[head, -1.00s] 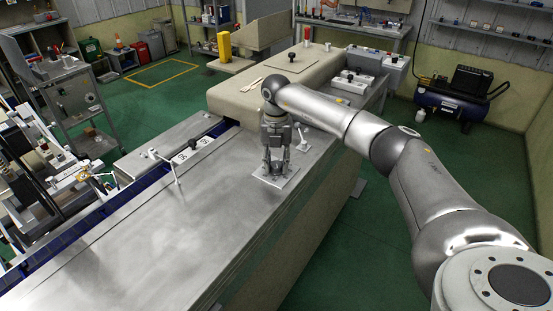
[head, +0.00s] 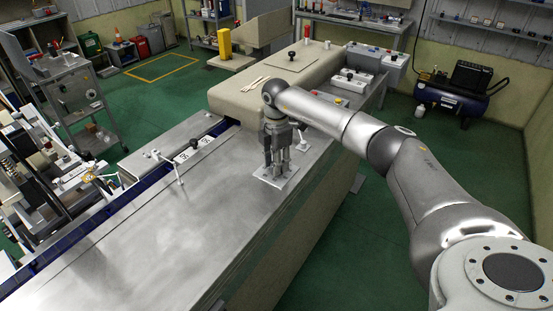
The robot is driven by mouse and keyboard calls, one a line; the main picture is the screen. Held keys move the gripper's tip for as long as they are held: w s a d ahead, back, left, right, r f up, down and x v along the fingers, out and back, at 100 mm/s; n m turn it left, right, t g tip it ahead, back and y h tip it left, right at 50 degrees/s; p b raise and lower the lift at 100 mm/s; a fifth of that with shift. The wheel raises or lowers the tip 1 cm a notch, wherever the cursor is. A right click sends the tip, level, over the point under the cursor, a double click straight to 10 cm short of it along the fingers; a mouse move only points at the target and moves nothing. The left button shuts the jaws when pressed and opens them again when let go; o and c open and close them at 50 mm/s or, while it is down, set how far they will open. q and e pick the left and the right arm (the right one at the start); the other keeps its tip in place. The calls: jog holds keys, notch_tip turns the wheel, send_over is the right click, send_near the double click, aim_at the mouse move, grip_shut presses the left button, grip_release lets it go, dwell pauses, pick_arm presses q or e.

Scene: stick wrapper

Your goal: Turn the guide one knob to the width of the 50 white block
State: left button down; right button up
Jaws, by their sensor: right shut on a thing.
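My right gripper (head: 277,174) points straight down over a small light square plate (head: 289,184) on the steel table top. Its fingers are shut on the guide one knob, which they hide. A white block with dark printed marks (head: 182,156) lies by the blue slot left of the gripper, with a second marked white block (head: 206,141) beside it. The numbers on them are too small to read. My left gripper is not in view.
A lever with a pale ball end (head: 157,154) stands left of the white blocks. A small lever (head: 302,146) stands just right of my gripper. A beige housing (head: 235,103) rises behind. The steel table top (head: 130,235) is clear in front.

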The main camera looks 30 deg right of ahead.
jog(key=shift+d+r+m+p, duration=0.1)
jog(key=shift+m+p, duration=0.3)
jog(key=shift+m, duration=0.8)
jog(key=o, duration=1)
notch_tip(320, 180, up, 12)
jog(key=shift+f, duration=0.1)
